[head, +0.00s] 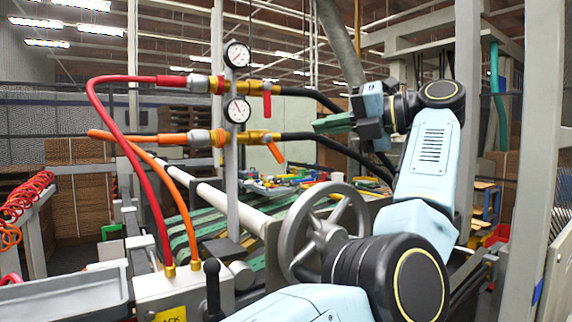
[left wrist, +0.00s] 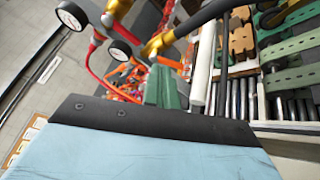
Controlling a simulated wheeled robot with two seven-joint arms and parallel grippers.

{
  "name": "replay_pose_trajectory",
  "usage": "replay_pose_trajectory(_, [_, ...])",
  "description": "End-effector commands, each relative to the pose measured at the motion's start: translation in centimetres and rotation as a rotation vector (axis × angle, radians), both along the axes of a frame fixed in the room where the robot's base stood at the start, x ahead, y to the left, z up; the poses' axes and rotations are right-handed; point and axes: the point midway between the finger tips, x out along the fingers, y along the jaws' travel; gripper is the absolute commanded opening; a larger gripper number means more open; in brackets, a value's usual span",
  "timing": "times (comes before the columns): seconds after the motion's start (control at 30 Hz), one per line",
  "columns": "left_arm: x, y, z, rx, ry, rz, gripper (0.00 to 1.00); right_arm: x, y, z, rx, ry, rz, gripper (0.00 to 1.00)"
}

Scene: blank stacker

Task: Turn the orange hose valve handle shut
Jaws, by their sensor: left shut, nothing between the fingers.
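The orange valve handle (head: 275,152) hangs diagonally, down and to the right, from its brass valve body (head: 257,137) on the lower, orange hose line. My left gripper (head: 322,123) has green fingers, shut and empty, pointing left. In the head view it is to the right of the handle and a little higher, with a visible gap. In the left wrist view the green fingers (left wrist: 165,88) are shut below the yellow valve fitting (left wrist: 156,44); the handle there is hard to make out. My right gripper is not in view.
A red handle (head: 267,104) hangs straight down on the upper, red hose line. Two gauges (head: 237,82) sit on the grey post (head: 232,180) left of the valves. Black hoses (head: 325,137) run right, close to my gripper. A grey handwheel (head: 300,232) stands lower down.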

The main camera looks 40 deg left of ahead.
Motion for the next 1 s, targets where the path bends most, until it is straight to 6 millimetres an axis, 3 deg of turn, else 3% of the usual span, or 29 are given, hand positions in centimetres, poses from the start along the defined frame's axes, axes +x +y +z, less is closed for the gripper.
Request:
replay_pose_trajectory(0.1, [-0.1,-0.6,-2.4,-0.136,-0.017,0.018,0.0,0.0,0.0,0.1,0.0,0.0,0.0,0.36])
replay_pose_trajectory(0.23, [-0.2,-1.1,-3.8,-0.216,-0.022,0.029,0.0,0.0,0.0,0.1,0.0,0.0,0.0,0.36])
replay_pose_trajectory(0.67, [-0.2,-1.1,-4.1,-0.235,-0.023,0.032,0.0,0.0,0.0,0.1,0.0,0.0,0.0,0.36])
replay_pose_trajectory(1.0, [-1.4,2.1,-5.6,-0.235,-0.025,0.035,0.0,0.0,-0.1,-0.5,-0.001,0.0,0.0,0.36])
